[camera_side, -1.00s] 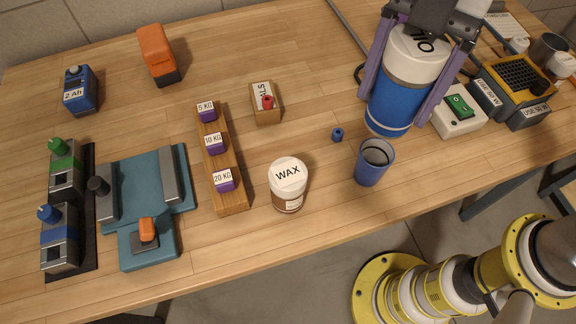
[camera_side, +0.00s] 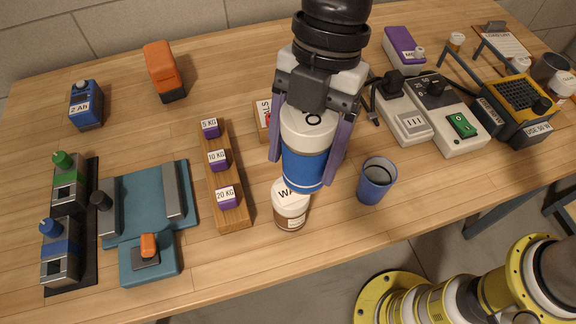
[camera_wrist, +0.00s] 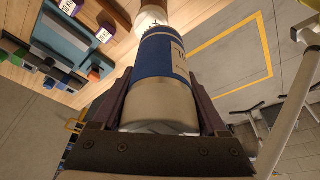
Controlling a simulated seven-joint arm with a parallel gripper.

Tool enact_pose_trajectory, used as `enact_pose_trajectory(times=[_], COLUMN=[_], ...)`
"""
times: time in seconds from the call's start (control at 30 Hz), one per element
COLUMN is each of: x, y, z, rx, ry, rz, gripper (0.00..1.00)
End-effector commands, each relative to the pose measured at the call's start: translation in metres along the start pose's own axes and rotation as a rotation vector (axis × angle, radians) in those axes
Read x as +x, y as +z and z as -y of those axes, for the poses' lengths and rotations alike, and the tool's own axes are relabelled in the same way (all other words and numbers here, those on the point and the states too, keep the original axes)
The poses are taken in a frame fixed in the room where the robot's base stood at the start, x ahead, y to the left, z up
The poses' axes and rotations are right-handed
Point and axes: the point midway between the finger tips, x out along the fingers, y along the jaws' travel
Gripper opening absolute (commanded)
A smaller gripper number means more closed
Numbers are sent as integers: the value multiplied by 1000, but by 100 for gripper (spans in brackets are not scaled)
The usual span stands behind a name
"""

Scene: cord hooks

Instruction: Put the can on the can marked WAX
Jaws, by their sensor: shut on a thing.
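My gripper (camera_side: 312,165) is shut on a blue and white can (camera_side: 305,162) with a white lid, held upright between its purple fingers. In the side view the held can overlaps the top of the WAX can (camera_side: 291,209), a smaller white-lidded can with a brown lower part standing on the table. The held can hides part of the WAX lid. I cannot tell whether the two touch. In the wrist view the blue can (camera_wrist: 165,85) fills the space between the fingers, and the WAX can's white lid (camera_wrist: 148,22) shows just beyond its far end.
A blue cup (camera_side: 376,181) stands close to the right of the WAX can. A wooden rack (camera_side: 224,178) with purple weights is to its left. A teal fixture (camera_side: 150,205) is further left. White switch boxes (camera_side: 445,120) are at the right. The table's front edge is near.

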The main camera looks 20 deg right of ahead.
Motion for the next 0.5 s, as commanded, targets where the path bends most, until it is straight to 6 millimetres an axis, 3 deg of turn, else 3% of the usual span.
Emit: enact_pose_trajectory(times=[0.3, 0.5], x=[24, 48], y=[2, 10], z=[-20, -19], rx=[-1, 0], ry=[1, 1], rz=[-1, -1], gripper=[0, 0])
